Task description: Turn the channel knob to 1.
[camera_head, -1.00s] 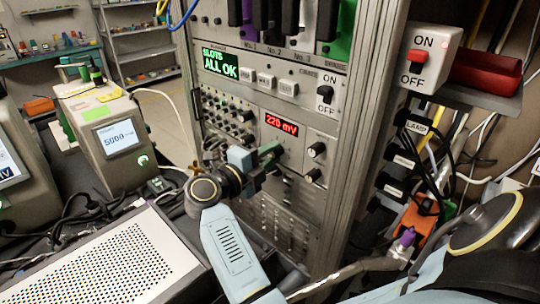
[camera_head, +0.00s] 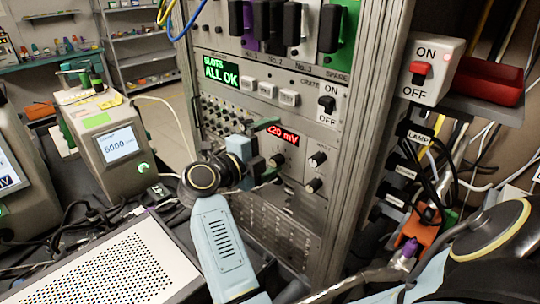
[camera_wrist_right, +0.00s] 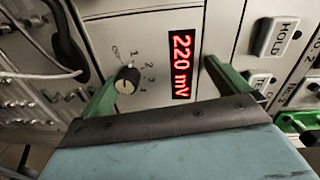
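The channel knob (camera_wrist_right: 127,80) is small and black with a pale mark, on a light panel with numbers up to 4 around it. I cannot tell surely which number it points at. In the head view the knob (camera_head: 277,160) sits below the red "220 mV" display (camera_head: 285,136). My right gripper (camera_wrist_right: 160,76) is open, its green fingers apart. The knob lies between them in the wrist picture, nearer the left finger, and looks ungripped. In the head view the right gripper (camera_head: 266,150) is close in front of the panel, and its upper finger overlaps the display's left end. My left gripper is not in view.
Cables (camera_wrist_right: 45,62) hang beside the knob. A perforated box (camera_head: 115,268) and an instrument reading 5000 (camera_head: 118,144) stand to the left.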

